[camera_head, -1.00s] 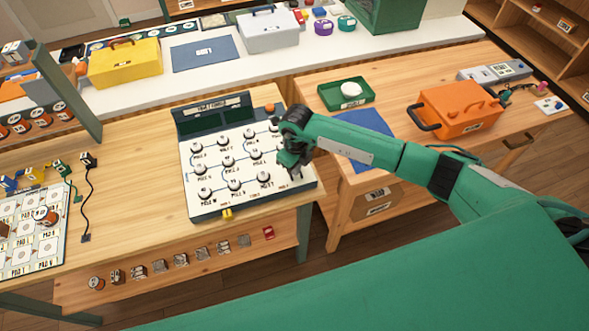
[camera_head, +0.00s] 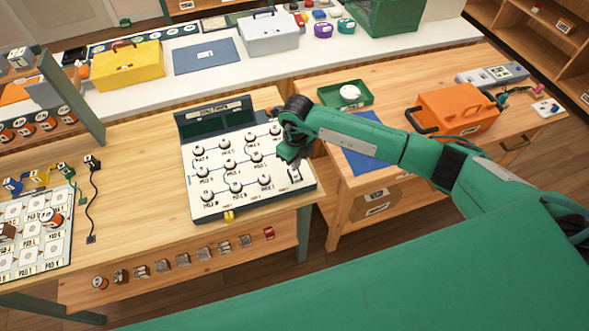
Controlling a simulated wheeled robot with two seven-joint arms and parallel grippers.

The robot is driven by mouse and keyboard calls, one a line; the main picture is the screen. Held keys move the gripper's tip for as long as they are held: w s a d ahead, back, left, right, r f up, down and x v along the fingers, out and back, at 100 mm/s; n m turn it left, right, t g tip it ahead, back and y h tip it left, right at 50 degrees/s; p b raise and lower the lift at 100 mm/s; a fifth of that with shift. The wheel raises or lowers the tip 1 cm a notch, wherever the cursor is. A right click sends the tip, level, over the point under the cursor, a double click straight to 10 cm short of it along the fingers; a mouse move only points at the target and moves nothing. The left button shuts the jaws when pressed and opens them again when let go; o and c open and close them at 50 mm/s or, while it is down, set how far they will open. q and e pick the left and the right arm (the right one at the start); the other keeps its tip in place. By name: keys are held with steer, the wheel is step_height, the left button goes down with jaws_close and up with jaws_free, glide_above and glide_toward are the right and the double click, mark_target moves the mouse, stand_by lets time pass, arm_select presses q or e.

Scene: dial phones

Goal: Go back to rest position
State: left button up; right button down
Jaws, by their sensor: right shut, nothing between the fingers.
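My right gripper (camera_head: 294,168) is shut and empty. It points down over the right side of a white dial panel (camera_head: 222,211), close above its surface; I cannot tell whether it touches. The panel has rows of round dark-and-white dials and a dark upright display (camera_head: 215,117) at its back. My right arm comes in from the right and hides the panel's upper right corner. My left gripper is not in view.
An orange toolbox (camera_head: 455,110) and a green tray (camera_head: 345,95) stand on the right table. A board with round pads (camera_head: 35,235) lies at left. A yellow case (camera_head: 127,66) and grey case (camera_head: 268,32) stand at the back.

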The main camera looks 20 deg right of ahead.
steer(key=shift+r+p, duration=0.3)
steer(key=shift+r, duration=0.6)
